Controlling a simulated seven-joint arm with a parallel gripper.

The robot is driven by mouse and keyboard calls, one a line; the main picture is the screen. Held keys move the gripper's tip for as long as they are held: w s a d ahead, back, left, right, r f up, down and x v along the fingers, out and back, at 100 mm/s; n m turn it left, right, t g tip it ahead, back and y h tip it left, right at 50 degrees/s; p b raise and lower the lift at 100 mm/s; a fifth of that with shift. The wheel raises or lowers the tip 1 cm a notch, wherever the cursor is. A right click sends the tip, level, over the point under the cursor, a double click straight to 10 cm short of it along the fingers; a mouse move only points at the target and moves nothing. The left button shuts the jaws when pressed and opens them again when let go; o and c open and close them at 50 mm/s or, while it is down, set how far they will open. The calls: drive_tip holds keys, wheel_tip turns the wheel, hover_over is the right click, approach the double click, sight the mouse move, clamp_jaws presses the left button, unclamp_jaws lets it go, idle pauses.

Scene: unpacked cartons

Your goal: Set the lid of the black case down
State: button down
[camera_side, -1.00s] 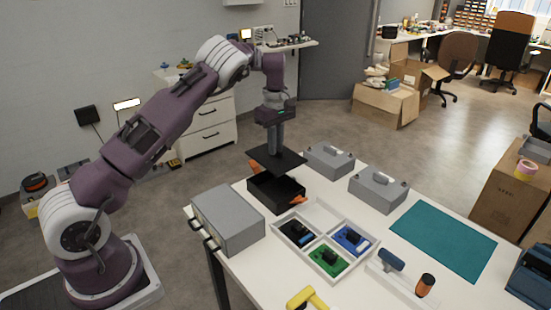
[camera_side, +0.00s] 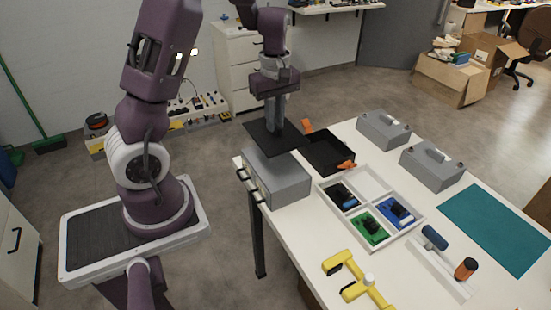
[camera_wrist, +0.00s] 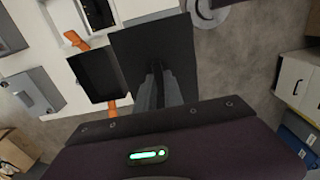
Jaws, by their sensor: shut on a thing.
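The black lid (camera_side: 259,133) is a flat dark plate, held level by my gripper (camera_side: 278,127), which is shut on it from above. In the side view, the lid overlaps the back of the grey drawer box (camera_side: 285,180); I cannot tell the gap below it. The open black case (camera_side: 325,155), with orange latches, stands on the table just right of the lid. In the wrist view, the lid (camera_wrist: 178,48) hangs beneath my gripper (camera_wrist: 157,88) and hides what lies under it. The case (camera_wrist: 95,76) shows beside it.
A white divided tray (camera_side: 372,183) with small parts, two grey cases (camera_side: 383,128) (camera_side: 431,166) and a teal mat (camera_side: 495,228) lie on the white table. A yellow tool (camera_side: 357,285) lies near the front. Floor shows beyond the table's edge, beside the lid.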

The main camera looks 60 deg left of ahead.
wheel_tip(320, 180, down, 9)
idle(0.3)
drive_tip(key=c, duration=1.5)
unclamp_jaws()
drive_tip(key=shift+f, duration=0.15)
drive_tip(key=shift+o, duration=0.2)
